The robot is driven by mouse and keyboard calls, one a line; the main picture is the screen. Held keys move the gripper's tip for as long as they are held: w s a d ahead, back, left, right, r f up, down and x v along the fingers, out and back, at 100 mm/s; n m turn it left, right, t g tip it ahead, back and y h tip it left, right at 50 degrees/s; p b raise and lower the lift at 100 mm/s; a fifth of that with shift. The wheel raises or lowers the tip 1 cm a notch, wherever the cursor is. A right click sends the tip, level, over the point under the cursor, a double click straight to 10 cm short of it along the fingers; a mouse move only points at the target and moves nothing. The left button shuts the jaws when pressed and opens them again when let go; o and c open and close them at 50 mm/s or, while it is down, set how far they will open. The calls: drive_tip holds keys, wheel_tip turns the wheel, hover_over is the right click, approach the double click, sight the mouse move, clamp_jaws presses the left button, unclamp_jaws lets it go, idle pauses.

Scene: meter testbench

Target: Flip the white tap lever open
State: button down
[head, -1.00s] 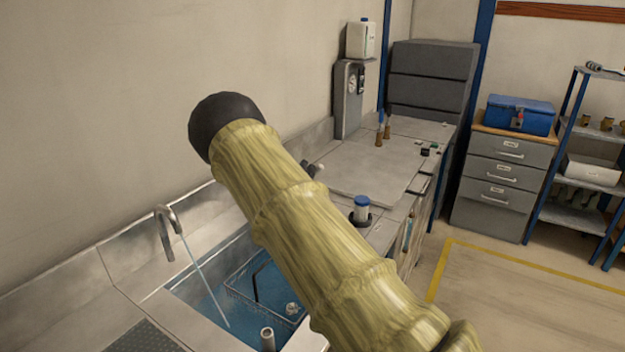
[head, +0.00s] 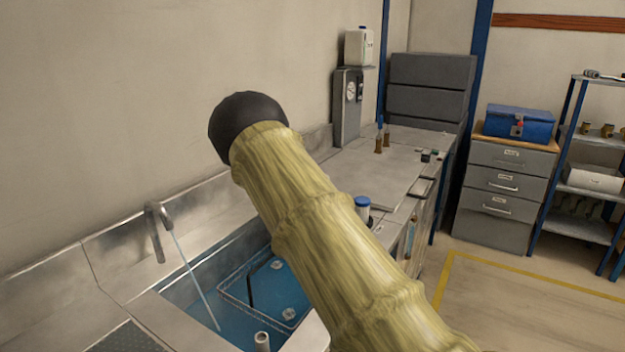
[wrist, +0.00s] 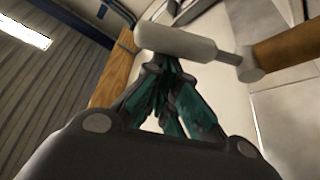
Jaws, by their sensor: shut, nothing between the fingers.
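The white tap lever (wrist: 180,42) shows in the wrist view as a rounded white bar just beyond my fingertips. Its right end joins a pale metal stem and round joint (wrist: 250,69), which meets a brown-orange pipe (wrist: 292,50). My gripper (wrist: 167,66) has dark green fingers drawn together, shut and empty, with the tips close to the lever's underside in the picture. I cannot tell whether they touch it. In the head view my arm hides the gripper, and I cannot make out the lever there.
A sink (head: 190,290) with blue water lies below left of my arm, with a running curved faucet (head: 155,230). A blue-capped bottle (head: 362,208) stands on the counter beyond. A grey drawer cabinet (head: 505,195) and shelf (head: 585,228) stand right. Open floor lies at lower right.

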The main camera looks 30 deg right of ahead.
idle(0.4)
drive_tip(key=s+a+b, duration=0.1)
drive_tip(key=s+a, duration=0.3)
drive_tip(key=a, duration=0.4)
drive_tip(key=shift+s+f, duration=0.35)
drive_tip(key=shift+a, duration=0.1)
idle(0.4)
